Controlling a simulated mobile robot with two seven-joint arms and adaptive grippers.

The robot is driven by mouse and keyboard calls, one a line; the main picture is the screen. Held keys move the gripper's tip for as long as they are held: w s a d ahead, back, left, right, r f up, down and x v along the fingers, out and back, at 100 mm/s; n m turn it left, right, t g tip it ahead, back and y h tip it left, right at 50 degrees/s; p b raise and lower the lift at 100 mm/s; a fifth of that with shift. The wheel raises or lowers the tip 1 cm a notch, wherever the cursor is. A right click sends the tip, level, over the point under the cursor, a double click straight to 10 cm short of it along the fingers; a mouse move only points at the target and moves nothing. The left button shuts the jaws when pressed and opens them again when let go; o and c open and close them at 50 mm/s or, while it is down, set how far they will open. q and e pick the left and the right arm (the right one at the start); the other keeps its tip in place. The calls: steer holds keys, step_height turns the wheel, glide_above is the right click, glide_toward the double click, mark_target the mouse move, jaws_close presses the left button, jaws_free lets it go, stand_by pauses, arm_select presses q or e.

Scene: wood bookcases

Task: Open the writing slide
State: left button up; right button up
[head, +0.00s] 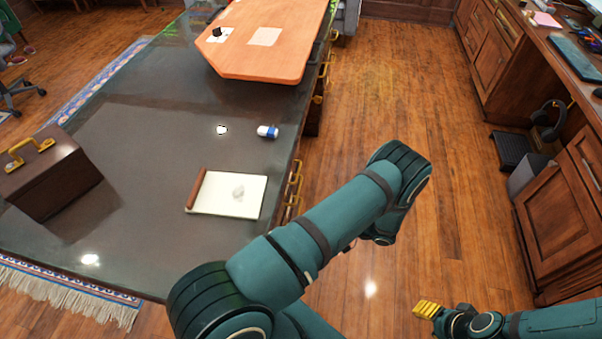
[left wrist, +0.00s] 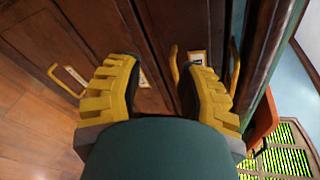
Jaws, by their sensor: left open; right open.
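The dark-topped wooden desk (head: 130,135) has several gold handles (head: 294,180) along its right side in the head view. I cannot tell which front is the writing slide. In the left wrist view, my left gripper (left wrist: 158,75) is open and empty, facing dark wood fronts. One gold handle (left wrist: 174,64) shows between its yellow fingers, nearer the right one; I see no grip on it. Another handle (left wrist: 67,80) is left of the fingers, and a third (left wrist: 234,64) is to the right. My left arm hides its gripper in the head view. My right gripper (head: 427,309) is open and empty, low over the floor.
A notepad (head: 240,205), a blue-and-white item (head: 267,131) and a brown box (head: 50,175) are on the desk. An orange-brown board (head: 275,60) lies at its far end. Wooden cabinets (head: 565,225) line the right. The wood floor (head: 440,150) between is clear.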

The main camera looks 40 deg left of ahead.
arm_select(q)
steer(key=w+r+n+t+y, duration=0.1)
steer(key=w+r+t+y, duration=0.2)
steer(key=w+r+y, duration=0.35)
steer(key=w+f+x, duration=0.1)
steer(key=x, duration=1.1)
steer(key=shift+s+a, duration=0.25)
steer(key=shift+a, duration=0.2)
steer(key=shift+f+h, duration=0.1)
steer(key=shift+h, duration=0.15)
jaws_close()
